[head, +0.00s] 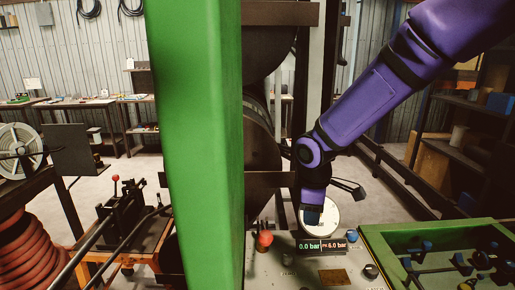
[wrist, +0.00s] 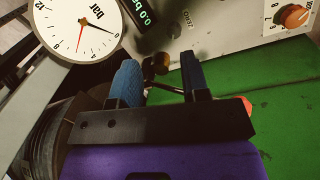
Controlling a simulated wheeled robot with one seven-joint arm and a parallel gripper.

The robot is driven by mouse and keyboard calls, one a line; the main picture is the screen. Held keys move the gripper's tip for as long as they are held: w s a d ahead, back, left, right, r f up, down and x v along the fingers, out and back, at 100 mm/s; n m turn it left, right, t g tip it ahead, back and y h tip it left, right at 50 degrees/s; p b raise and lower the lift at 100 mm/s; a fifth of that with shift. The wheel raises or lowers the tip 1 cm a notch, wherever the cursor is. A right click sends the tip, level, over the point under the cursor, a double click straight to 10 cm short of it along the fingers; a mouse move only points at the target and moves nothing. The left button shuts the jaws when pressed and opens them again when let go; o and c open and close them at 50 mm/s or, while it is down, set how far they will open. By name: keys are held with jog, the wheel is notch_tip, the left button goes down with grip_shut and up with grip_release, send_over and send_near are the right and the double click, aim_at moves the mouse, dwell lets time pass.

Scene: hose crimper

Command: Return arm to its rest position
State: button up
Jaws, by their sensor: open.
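My purple arm (head: 370,100) reaches in from the upper right of the head view. My gripper (head: 312,214) points down in front of the round white gauge and above the control panel. In the wrist view my gripper (wrist: 161,72) has its two blue finger pads apart. A small dark and brass-coloured part (wrist: 155,64) shows in the gap between them. I cannot tell whether a pad touches it.
The panel (head: 300,272) carries a pressure gauge (wrist: 78,26), a display (head: 322,245) reading 0.0 and 6.0 bar, and a red knob (head: 264,238). A green post (head: 200,140) stands left of my arm. A green tray (head: 440,238) with several fittings lies right.

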jog(key=s+d+r+m+t, duration=0.1)
jog(key=s+d+r+m, duration=0.35)
jog(key=r, duration=0.25)
jog(key=s+d+r+m+t, duration=0.1)
jog(key=s+d+r+m, duration=0.2)
jog(key=s+d+r, duration=0.3)
jog(key=s+d+r+m+t, duration=0.1)
jog(key=s+d+r+m, duration=0.1)
jog(key=s, duration=0.4)
jog(key=s+d+r+m+t, duration=0.1)
jog(key=s+d+r+m, duration=0.2)
jog(key=s+m, duration=0.2)
jog(key=s, duration=0.2)
jog(key=shift+s+d+r+y, duration=0.3)
jog(key=shift+r+y, duration=0.05)
jog(key=shift+y, duration=0.05)
dwell(1.1)
